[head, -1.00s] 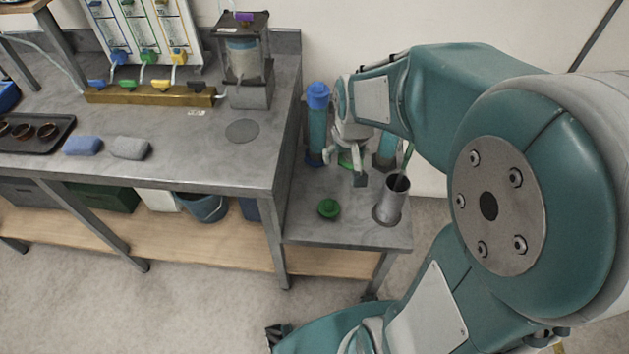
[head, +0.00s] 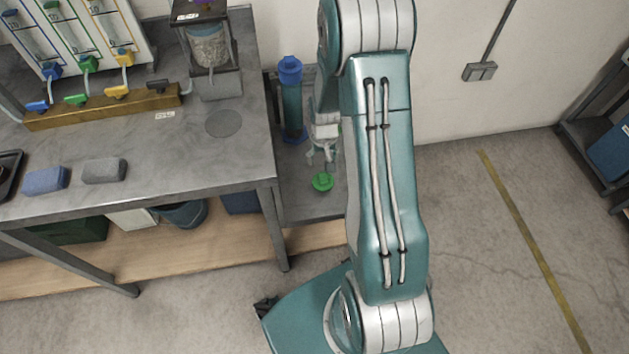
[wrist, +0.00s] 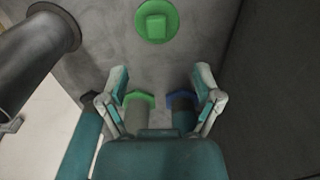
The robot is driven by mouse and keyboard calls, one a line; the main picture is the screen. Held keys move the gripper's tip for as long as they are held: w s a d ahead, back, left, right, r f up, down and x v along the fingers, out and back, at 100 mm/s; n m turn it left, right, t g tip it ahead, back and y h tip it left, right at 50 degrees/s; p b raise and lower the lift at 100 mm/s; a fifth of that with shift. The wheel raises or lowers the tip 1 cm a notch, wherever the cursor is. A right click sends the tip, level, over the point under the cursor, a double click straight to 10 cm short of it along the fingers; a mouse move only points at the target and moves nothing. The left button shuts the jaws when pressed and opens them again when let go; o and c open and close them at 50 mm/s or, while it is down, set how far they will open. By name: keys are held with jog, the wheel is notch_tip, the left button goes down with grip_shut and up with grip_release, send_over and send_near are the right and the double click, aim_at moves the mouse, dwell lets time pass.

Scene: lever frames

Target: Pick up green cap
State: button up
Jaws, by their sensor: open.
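The green cap (head: 322,182) is a round disc with a raised block on top, lying on the low grey side table (head: 300,203). In the wrist view the cap (wrist: 156,20) lies at the top, beyond my fingertips and apart from them. My gripper (wrist: 162,78) is open and empty, its two fingers spread to either side. In the head view my gripper (head: 321,158) is just behind and above the cap, partly hidden by my arm.
A blue-topped cylinder (head: 291,105) stands behind on the side table. The taller workbench (head: 150,150) is at left.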

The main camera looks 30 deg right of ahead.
send_over(322, 178)
jog(key=d, duration=0.1)
jog(key=f, duration=0.5)
jog(key=shift+s+d+f, duration=0.2)
jog(key=shift+f, duration=0.1)
jog(key=shift+a+f, duration=0.35)
jog(key=shift+f, duration=0.1)
jog(key=f, duration=0.4)
jog(key=shift+w+a+f, duration=0.15)
jog(key=shift+w+a, duration=0.1)
jog(key=shift+a, duration=0.05)
jog(key=shift+d+f, duration=0.25)
jog(key=shift+d, duration=0.15)
jog(key=shift+a, duration=0.35)
grip_shut()
